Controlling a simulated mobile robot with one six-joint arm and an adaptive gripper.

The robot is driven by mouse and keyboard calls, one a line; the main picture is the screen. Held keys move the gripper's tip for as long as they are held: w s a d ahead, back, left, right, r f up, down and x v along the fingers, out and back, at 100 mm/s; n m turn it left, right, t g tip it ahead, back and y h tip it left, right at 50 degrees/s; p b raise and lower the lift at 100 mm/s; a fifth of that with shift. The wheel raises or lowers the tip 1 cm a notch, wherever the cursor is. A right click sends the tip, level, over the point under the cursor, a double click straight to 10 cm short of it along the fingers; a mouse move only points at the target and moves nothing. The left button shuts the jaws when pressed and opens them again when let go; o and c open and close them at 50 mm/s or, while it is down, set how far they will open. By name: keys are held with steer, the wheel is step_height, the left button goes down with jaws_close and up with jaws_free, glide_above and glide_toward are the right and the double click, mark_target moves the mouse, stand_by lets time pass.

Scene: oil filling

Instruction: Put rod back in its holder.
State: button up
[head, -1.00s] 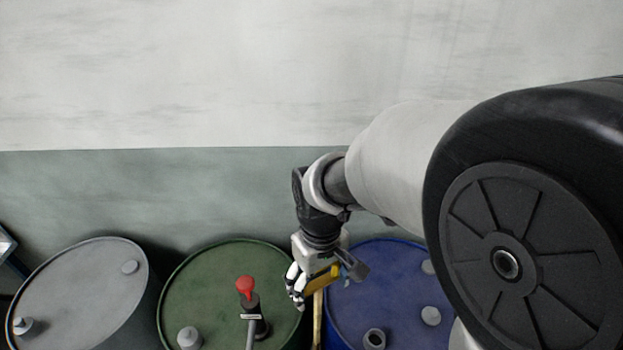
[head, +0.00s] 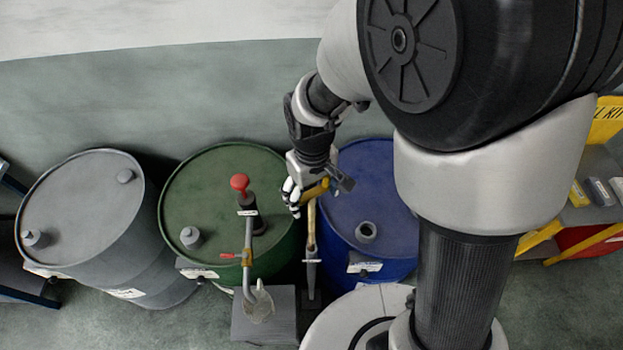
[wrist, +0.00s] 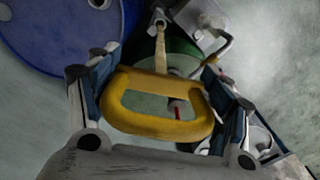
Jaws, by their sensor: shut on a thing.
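A rod with a yellow D-shaped handle (wrist: 158,105) and a tan shaft is in my gripper (head: 303,192). In the wrist view, my gripper (wrist: 160,110) is shut on the yellow handle, with one finger at each side. In the head view, the handle (head: 317,190) is partly hidden by my gripper, and the tan shaft (head: 311,225) hangs almost upright between the green and blue drums. Its lower end (head: 311,268) is grey and reaches down towards a dark narrow base on the floor. I cannot tell whether it sits in a holder there.
The green drum (head: 205,210) carries a red-topped pump (head: 240,183), whose pipe runs down to a grey tray (head: 255,320). The blue drum (head: 372,190) is right of the rod, the grey drum (head: 80,205) far left. A yellow shelf unit (head: 605,125) stands at right.

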mark_target(312, 246)
steer(key=shift+f+b, duration=12.5)
steer(key=shift+f, duration=3.65)
steer(key=o, duration=1.1)
